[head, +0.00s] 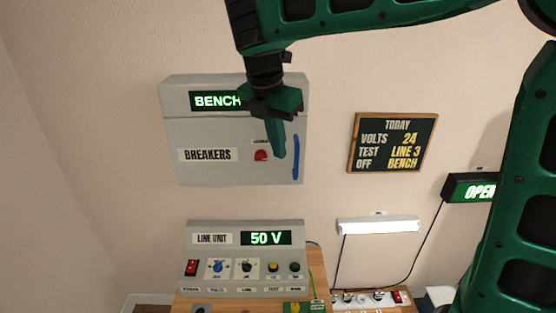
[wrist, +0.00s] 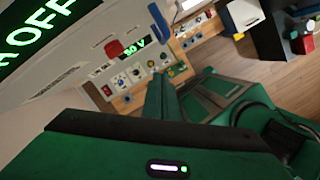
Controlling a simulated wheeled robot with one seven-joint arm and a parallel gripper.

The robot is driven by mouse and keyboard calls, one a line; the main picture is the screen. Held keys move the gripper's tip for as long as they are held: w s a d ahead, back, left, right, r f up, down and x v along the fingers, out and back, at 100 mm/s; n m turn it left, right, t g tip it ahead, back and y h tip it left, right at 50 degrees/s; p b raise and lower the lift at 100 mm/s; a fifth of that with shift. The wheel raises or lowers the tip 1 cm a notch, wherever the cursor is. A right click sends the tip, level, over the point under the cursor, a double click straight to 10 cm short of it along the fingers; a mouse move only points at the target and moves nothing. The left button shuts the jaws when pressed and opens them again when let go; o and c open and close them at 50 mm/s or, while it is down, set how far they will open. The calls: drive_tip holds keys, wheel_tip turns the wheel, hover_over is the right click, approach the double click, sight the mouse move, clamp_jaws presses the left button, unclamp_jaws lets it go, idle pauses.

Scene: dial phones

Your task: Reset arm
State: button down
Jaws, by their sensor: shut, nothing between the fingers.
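My gripper (head: 279,154) is shut and empty. In the head view it points down in front of the grey breaker cabinet (head: 225,167), between its red lamp or button (head: 261,155) and its blue handle (head: 296,157). I cannot tell whether it touches the cabinet. The arm hides part of the cabinet's green display (head: 214,101), which reads "BENCH" as far as it shows. In the wrist view a green finger (wrist: 160,100) shows, and a lit green display (wrist: 40,32) ends in "OFF".
Below the cabinet stands the line unit (head: 245,268), reading 50 V, with a red switch, knobs and buttons. A board (head: 392,143) reads Volts 24, Test Line 3, Off Bench. A lit tube lamp (head: 378,226), a power strip (head: 372,300) and an "OPEN" sign (head: 470,189) are at right.

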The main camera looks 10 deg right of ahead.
drive_tip(key=s+d+f+m+g, duration=0.1)
drive_tip(key=s+d+m, duration=0.4)
drive_tip(key=d+m, duration=0.45)
drive_tip(key=s+d+f+m, duration=0.1)
drive_tip(key=s+d+m, duration=0.4)
drive_tip(key=d, duration=0.7)
drive_tip(key=s+d+f+m+y, duration=0.1)
drive_tip(key=s+d+f+m, duration=0.2)
drive_tip(key=s+m, duration=0.6)
drive_tip(key=s+d+f+m+y, duration=0.1)
drive_tip(key=s+d+f+m, duration=0.2)
drive_tip(key=s+f+m, duration=0.4)
drive_tip(key=shift+s+d+m+g, duration=0.25)
drive_tip(key=shift+s+m+g, duration=0.15)
drive_tip(key=shift+s+m, duration=0.5)
drive_tip(key=shift+f, duration=0.1)
drive_tip(key=shift+w+f, duration=0.25)
drive_tip(key=shift+w, duration=0.4)
